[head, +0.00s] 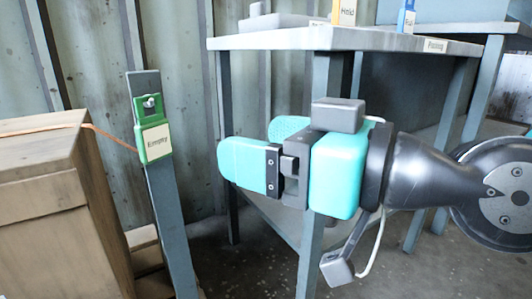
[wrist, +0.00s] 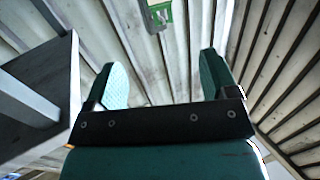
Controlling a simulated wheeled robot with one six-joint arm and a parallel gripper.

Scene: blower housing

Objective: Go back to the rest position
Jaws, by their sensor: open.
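My gripper (head: 248,143) is open in the middle of the head view, with its two turquoise fingers spread and pointing left. Nothing shows between them. In the wrist view my gripper (wrist: 163,78) also has its fingers apart, with only the corrugated wall behind the gap. The gripper is held in front of the table and below the level of its top. A rest position is not marked in either view.
A wooden crate (head: 45,205) is at far left. A table (head: 330,38) labelled "Pending" stands behind, bearing yellow and blue labelled items.

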